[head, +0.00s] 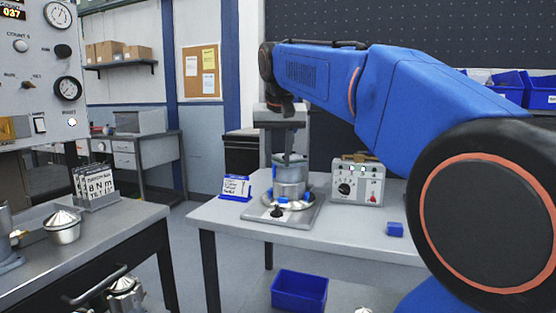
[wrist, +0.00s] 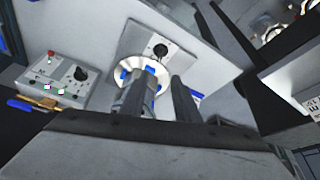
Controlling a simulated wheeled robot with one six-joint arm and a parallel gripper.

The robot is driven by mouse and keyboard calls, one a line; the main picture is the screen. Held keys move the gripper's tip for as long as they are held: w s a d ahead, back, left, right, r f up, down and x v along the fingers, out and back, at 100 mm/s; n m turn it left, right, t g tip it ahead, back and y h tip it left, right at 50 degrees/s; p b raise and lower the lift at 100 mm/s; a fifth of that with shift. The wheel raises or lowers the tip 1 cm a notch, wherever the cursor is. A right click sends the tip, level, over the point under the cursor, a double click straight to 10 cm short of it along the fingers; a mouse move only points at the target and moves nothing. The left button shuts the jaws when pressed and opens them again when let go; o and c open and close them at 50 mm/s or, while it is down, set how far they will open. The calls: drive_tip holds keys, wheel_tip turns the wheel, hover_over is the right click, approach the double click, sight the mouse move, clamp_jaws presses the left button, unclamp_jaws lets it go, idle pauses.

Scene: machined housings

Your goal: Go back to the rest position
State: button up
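My gripper (head: 287,160) hangs pointing down at the end of the blue arm, above the table in the head view. It is close over a grey cylindrical housing (head: 290,187) that stands upright on a round plate of a grey fixture. In the wrist view my gripper (wrist: 161,80) shows two dark fingers with a clear gap between them and nothing held. The fixture (wrist: 180,60) with its black knob lies beyond the fingertips, and the left finger covers part of the round plate. Whether the fingers touch the housing cannot be told.
A control box (head: 357,184) stands right of the fixture, a label stand (head: 235,187) left of it. A small blue block (head: 395,229) lies on the table (head: 225,213). A blue bin (head: 299,290) sits below. A bench (head: 85,240) with metal parts stands at left.

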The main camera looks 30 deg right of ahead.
idle(0.3)
drive_tip(key=s+a+f+n, duration=0.2)
drive_tip(key=s+a+f, duration=0.2)
drive_tip(key=s+f, duration=0.4)
drive_tip(key=s+a+f+n+y, duration=0.1)
drive_tip(key=s+a+f, duration=0.3)
drive_tip(key=f, duration=0.9)
drive_tip(key=s+a+f+n+y, duration=0.1)
drive_tip(key=s+a+f+n, duration=0.2)
drive_tip(key=s+f, duration=0.8)
drive_tip(key=shift+s+a+f+t, duration=0.3)
drive_tip(key=shift+a+t, duration=0.1)
drive_tip(key=shift+a, duration=0.7)
